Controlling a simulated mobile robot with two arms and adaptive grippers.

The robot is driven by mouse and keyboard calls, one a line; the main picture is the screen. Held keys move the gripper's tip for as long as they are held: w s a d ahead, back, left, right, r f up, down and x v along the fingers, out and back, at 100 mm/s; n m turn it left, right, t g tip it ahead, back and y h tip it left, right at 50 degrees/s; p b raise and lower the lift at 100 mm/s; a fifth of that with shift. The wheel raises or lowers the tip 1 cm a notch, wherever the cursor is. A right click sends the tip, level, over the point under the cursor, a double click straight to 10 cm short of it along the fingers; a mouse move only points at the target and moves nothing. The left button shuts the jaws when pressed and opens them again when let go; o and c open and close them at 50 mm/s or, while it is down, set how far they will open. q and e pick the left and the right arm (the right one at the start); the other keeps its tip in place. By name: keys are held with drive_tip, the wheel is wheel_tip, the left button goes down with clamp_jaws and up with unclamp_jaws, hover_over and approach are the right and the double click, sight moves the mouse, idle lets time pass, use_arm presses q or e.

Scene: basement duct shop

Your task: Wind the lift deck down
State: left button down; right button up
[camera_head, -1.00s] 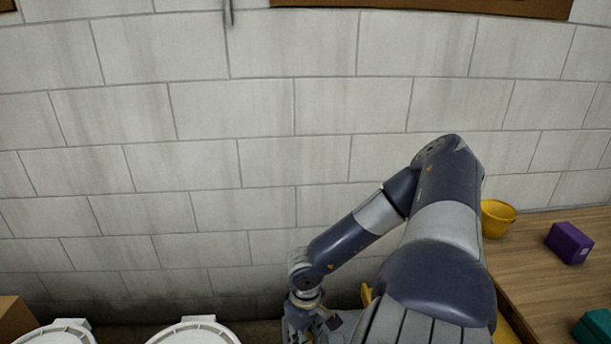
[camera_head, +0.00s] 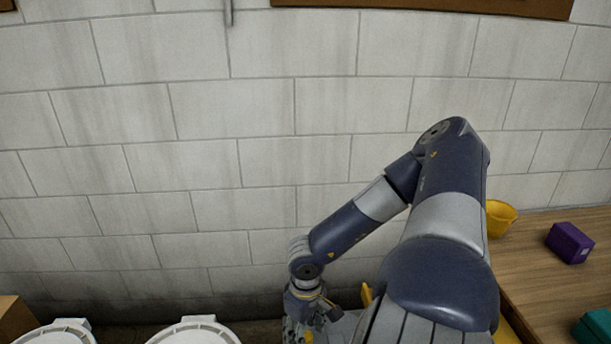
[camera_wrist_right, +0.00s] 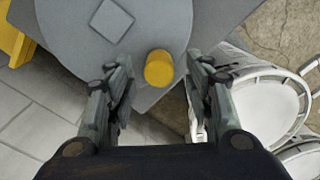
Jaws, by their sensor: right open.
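In the right wrist view, a flat grey disc (camera_wrist_right: 75,32) carries a short yellow knob (camera_wrist_right: 158,69) near its edge, like a crank wheel. My right gripper (camera_wrist_right: 159,78) is open, with one finger on each side of the knob and a gap on both sides. It does not hold the knob. In the head view, my right gripper (camera_head: 303,331) is at the bottom edge, partly cut off. A bit of yellow frame (camera_head: 366,293) shows beside my arm. The lift deck cannot be made out. My left gripper is not in view.
Two white round-lidded containers (camera_head: 198,331) (camera_head: 58,333) stand at the lower left, close to my right gripper. A wooden bench (camera_head: 535,280) on the right holds a yellow bucket (camera_head: 499,217), a purple box (camera_head: 569,243) and a teal box (camera_head: 594,327). A block wall (camera_head: 250,160) stands behind.

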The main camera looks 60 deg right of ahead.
wheel_tip(320, 180, up, 9)
idle(0.3)
drive_tip(key=shift+a, duration=0.1)
idle(0.5)
